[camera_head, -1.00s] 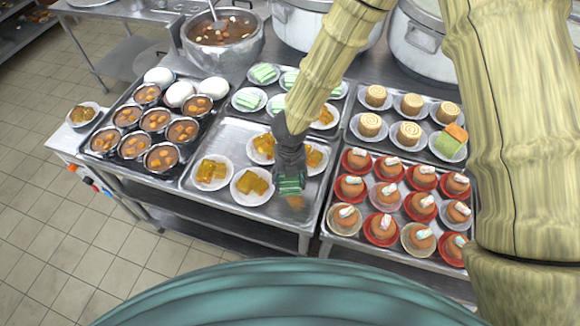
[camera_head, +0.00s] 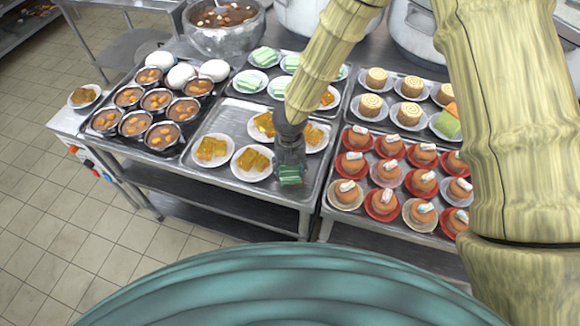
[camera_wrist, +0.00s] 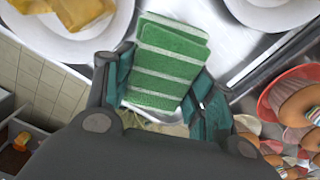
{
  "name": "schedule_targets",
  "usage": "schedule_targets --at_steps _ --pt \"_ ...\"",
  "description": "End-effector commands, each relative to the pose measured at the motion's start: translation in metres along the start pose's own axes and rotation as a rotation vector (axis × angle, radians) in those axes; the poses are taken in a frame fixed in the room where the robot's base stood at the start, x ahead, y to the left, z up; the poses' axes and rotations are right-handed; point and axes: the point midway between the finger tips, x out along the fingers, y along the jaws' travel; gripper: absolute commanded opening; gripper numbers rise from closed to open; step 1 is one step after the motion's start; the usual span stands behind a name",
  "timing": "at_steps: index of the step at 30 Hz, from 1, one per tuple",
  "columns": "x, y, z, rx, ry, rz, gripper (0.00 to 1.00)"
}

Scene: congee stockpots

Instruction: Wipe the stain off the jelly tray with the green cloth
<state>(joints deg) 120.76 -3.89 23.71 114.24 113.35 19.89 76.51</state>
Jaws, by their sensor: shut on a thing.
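The jelly tray (camera_head: 232,118) is a bare metal tray at the middle of the head view, with several white plates of yellow jelly (camera_head: 213,148) on it. My gripper (camera_head: 290,164) points down over its front right part, beside the jelly plates. It is shut on the green cloth (camera_head: 291,177), which has pale stripes. The cloth also shows between the fingers in the wrist view (camera_wrist: 168,62). The cloth is low at the tray's surface; I cannot tell if it touches. No stain shows now; the spot beneath the cloth and gripper is hidden.
Close on the right is a tray of several orange cakes on red and pale dishes (camera_head: 383,203). On the left stand several dark bowls (camera_head: 163,134) and white buns (camera_head: 181,75). A large soup pot (camera_head: 222,32) stands behind.

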Motion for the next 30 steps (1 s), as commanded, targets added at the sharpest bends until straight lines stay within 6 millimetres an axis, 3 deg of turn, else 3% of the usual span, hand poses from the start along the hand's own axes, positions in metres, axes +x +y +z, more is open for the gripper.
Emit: schedule_targets --at_steps 30 --pt "0.0098 -0.0004 0.0016 0.001 0.002 0.000 0.36"
